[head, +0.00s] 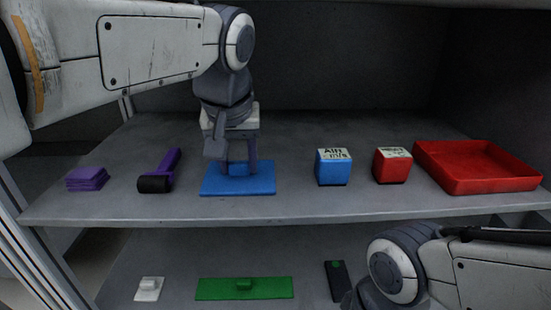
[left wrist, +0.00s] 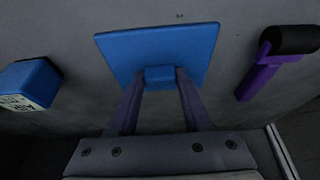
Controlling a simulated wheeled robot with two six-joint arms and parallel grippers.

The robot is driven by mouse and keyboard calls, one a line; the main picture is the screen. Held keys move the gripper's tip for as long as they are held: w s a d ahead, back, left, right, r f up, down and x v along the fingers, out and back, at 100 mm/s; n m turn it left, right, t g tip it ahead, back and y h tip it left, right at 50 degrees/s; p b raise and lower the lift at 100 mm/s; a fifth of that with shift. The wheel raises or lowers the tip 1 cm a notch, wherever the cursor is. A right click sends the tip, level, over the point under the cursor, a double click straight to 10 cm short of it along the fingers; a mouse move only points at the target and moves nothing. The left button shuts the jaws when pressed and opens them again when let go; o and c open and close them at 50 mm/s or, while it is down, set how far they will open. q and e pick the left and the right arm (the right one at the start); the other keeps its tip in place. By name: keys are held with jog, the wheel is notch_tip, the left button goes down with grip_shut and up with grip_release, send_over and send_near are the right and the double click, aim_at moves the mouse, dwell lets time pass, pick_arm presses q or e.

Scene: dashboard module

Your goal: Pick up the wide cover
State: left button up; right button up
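A flat blue cover (head: 262,185) with a small block handle lies on the upper shelf, or very close above it. My left gripper (head: 238,170) points down over it, with one finger on each side of the handle. In the left wrist view the fingers (left wrist: 160,80) appear pressed against the sides of the handle of the blue cover (left wrist: 192,42). A wide green cover (head: 215,289) with a small handle lies on the lower shelf. A small white cover (head: 148,292) lies left of it. My right gripper is not visible; only my right arm shows at the lower right.
On the upper shelf (head: 300,206) are purple pads (head: 87,179), a purple-handled roller (head: 164,167), a blue box (head: 333,168), a red box (head: 392,166) and a red tray (head: 480,185). A dark device (head: 337,279) lies on the lower shelf. Free shelf surface lies behind the row.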

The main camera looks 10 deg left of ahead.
pick_arm(q)
jog(key=c, duration=0.5)
jog(key=shift+r, duration=0.15)
